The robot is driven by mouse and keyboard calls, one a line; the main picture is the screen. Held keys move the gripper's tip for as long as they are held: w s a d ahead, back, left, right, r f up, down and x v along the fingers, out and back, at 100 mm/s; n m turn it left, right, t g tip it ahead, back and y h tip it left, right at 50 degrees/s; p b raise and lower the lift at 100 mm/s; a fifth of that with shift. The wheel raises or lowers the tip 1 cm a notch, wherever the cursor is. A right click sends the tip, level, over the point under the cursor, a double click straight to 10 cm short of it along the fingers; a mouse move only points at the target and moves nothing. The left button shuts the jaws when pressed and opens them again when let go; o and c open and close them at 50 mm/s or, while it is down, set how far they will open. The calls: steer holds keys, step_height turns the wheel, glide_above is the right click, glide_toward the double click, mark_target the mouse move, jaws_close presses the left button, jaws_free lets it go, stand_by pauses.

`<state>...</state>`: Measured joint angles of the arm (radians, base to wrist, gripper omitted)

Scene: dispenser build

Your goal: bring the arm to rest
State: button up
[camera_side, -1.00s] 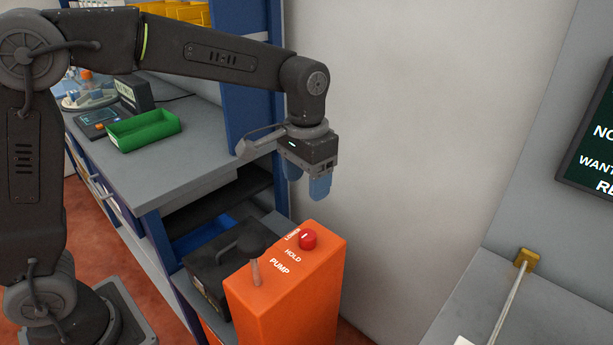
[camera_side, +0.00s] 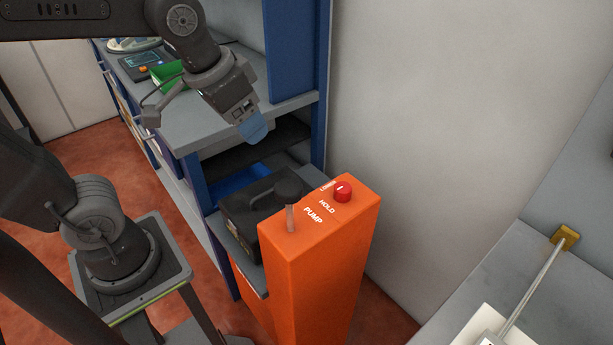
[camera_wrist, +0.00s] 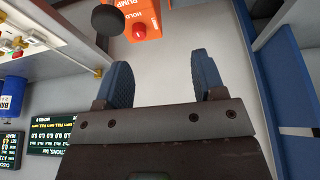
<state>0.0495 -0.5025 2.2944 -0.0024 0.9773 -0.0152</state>
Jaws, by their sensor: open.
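My gripper (camera_side: 254,128) has blue fingertips and hangs tilted downward in front of the grey workbench, above and to the left of the orange pump box. In the wrist view my gripper (camera_wrist: 158,82) shows its two blue fingers spread apart with nothing between them. The box's top also shows in the wrist view (camera_wrist: 143,22), beyond the fingers. My gripper is apart from the box.
A grey workbench (camera_side: 190,118) in a blue frame holds a green bin (camera_side: 167,72), partly hidden by my arm. A black case (camera_side: 255,205) sits behind the orange box. A grey counter (camera_side: 490,285) is at the right. The space before the pale wall (camera_side: 430,120) is clear.

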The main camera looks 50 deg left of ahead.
steer(key=shift+t, duration=0.7)
steer(key=s, duration=0.1)
steer(key=s+f, duration=0.1)
steer(key=s, duration=0.1)
steer(key=s+a+f, duration=0.1)
steer(key=shift+s+a, duration=0.1)
steer(key=shift+s, duration=0.15)
